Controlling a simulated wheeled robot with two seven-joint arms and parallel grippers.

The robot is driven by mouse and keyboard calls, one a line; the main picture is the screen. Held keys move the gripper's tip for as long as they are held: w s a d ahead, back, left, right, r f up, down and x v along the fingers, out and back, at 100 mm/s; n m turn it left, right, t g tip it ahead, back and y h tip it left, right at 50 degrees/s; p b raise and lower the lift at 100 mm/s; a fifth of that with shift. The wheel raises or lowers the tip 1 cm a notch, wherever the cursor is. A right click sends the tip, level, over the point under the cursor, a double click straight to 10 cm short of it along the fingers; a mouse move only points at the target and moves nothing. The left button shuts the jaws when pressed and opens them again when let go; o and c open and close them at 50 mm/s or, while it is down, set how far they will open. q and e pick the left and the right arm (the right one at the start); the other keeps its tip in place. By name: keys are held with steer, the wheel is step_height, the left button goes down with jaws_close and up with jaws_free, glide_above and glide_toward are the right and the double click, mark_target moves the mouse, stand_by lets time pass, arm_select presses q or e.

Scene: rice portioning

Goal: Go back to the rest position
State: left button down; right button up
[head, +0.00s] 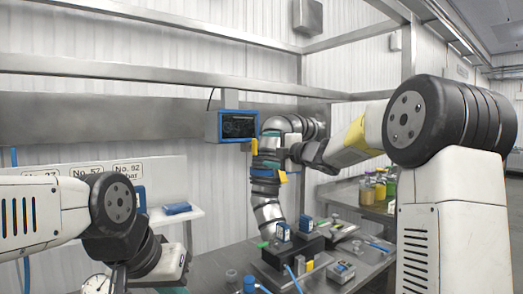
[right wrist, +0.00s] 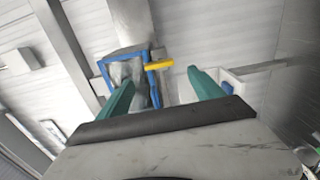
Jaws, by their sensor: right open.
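My right arm comes in from the right of the head view, raised, and reaches left across the back of the bench. In the right wrist view my right gripper (right wrist: 160,79) has two teal fingers spread apart with nothing held between them. In the head view its fingers are hard to make out against the metal arm behind. My left arm comes in low from the left, and my left gripper (head: 170,268) is at the bottom edge, largely cut off. Its fingers do not show clearly.
A blue-framed screen (head: 238,125) hangs at the back. A jointed metal arm (head: 266,200) stands near my right gripper. The bench (head: 222,262) carries several small devices. Jars (head: 380,188) stand on a shelf at right. A blue item (head: 177,208) lies on a white ledge.

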steer(key=shift+s+d, duration=0.35)
steer(key=shift+s, duration=0.15)
steer(key=s+d+f+m+h, duration=0.2)
steer(key=s+d+m+h, duration=0.35)
steer(key=s+m, duration=0.2)
steer(key=s+d+f+m+h, duration=0.3)
steer(key=s+d+m+h, duration=0.1)
steer(key=s+d+m, duration=0.35)
steer(key=s+a+f+m+g, duration=0.1)
steer(key=s+f+m+g, duration=0.3)
steer(key=s+f, duration=0.4)
steer(key=s+a+f+m+g+y, duration=0.1)
steer(key=s+f+m+g, duration=0.3)
steer(key=s, duration=1.3)
step_height(320, 180, down, 4)
steer(key=shift+a+f+m, duration=0.1)
steer(key=shift+a+m, duration=0.55)
steer(key=shift+m, duration=0.25)
